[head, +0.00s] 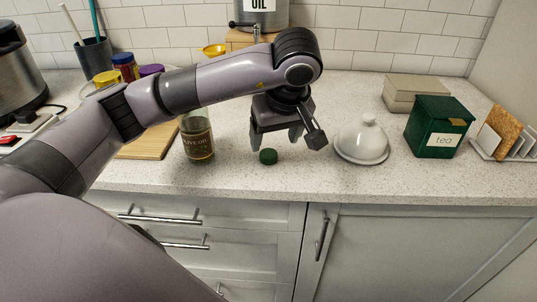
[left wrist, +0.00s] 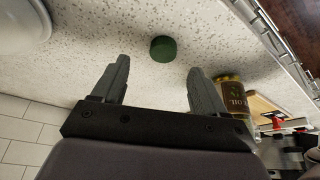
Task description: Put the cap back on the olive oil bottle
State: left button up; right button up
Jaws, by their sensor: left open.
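The olive oil bottle (head: 197,138) stands upright on the counter, left of my left gripper, with its top partly hidden behind my arm. It also shows at the right in the left wrist view (left wrist: 235,98). The green cap (head: 268,156) lies on the counter to the right of the bottle, close to the front edge. In the left wrist view the cap (left wrist: 163,48) is ahead of the fingers and between their lines. My left gripper (head: 284,140) is open and empty, just behind and above the cap, not touching it. My right gripper is not in view.
A white domed dish (head: 362,140), a green tea box (head: 438,127) and a rack with toast (head: 500,135) stand to the right. A wooden board (head: 150,143) lies left of the bottle. Jars and a utensil holder are behind my arm. The counter's front strip is clear.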

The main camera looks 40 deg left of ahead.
aim_at(269, 154)
pick_arm(q)
jog(key=shift+s+x, duration=0.15)
jog(key=shift+x, duration=1.15)
jog(key=shift+s+x, duration=0.1)
jog(key=shift+x, duration=1.2)
jog(key=c, duration=1.1)
